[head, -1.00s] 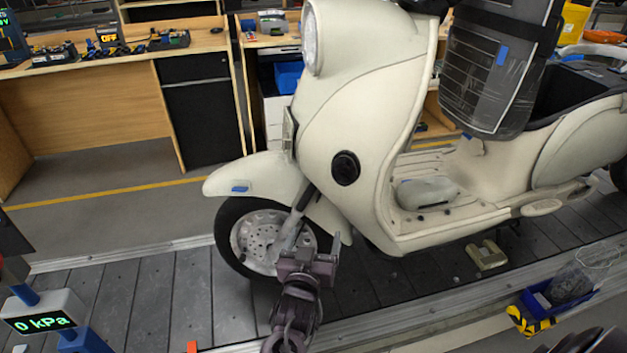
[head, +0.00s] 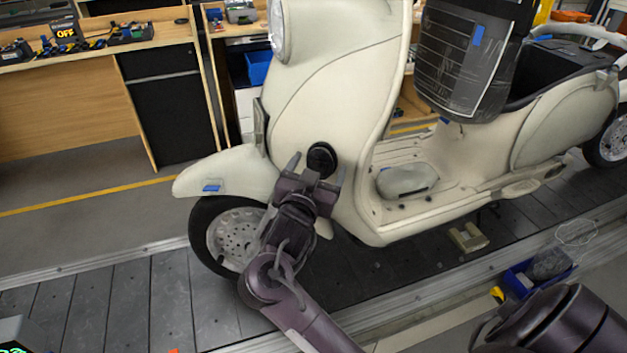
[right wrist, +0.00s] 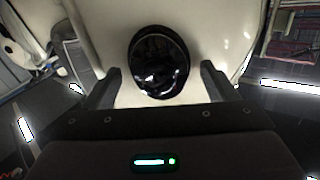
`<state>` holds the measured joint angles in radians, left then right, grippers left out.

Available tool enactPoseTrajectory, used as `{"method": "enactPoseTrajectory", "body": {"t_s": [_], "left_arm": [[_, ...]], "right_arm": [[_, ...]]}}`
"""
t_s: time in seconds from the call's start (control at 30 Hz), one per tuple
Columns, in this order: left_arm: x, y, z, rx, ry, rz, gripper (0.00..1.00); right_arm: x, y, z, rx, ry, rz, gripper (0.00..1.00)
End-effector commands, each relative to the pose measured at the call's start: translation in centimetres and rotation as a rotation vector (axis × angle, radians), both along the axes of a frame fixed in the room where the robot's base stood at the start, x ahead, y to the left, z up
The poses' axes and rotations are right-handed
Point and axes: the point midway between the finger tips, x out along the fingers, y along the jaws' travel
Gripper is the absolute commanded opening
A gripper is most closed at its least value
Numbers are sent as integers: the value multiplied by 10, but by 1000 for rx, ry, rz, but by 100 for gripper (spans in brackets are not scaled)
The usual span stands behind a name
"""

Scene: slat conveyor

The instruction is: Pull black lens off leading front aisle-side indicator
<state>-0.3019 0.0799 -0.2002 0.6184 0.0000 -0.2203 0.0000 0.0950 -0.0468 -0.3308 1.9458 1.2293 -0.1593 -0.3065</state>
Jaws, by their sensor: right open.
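The black lens (head: 322,157) is a round, glossy black disc on the cream front panel of the scooter (head: 335,90). It also shows in the right wrist view (right wrist: 158,62), upper middle. My right gripper (head: 317,168) is open in front of the lens, one finger on each side of it in the head view. In the right wrist view the open fingers (right wrist: 160,85) stand left and right of the lens's lower part, with a gap on both sides. My left gripper is not in view.
The scooter stands on the dark slat conveyor (head: 120,310). Its front fender (head: 225,172) and wheel lie left of my right arm. A workbench (head: 80,60) stands behind, and a blue bin (head: 520,283) is at the lower right. The floor behind the conveyor is clear.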

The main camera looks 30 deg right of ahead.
Motion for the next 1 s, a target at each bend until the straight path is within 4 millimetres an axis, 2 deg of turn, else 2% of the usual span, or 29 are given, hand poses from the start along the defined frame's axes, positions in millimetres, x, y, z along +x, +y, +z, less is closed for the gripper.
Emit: {"method": "enactPoseTrajectory", "body": {"t_s": [0.27,0.63,0.67,0.8,1.0], "left_arm": [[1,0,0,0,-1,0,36],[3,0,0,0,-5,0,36],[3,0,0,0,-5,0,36],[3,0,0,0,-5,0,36],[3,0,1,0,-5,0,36]], "right_arm": [[1,-2,0,0,0,0,79],[1,-2,0,-1,1,0,32],[1,-2,0,-1,1,0,51],[1,-1,0,-1,1,0,33],[1,-1,0,0,1,0,33]]}}
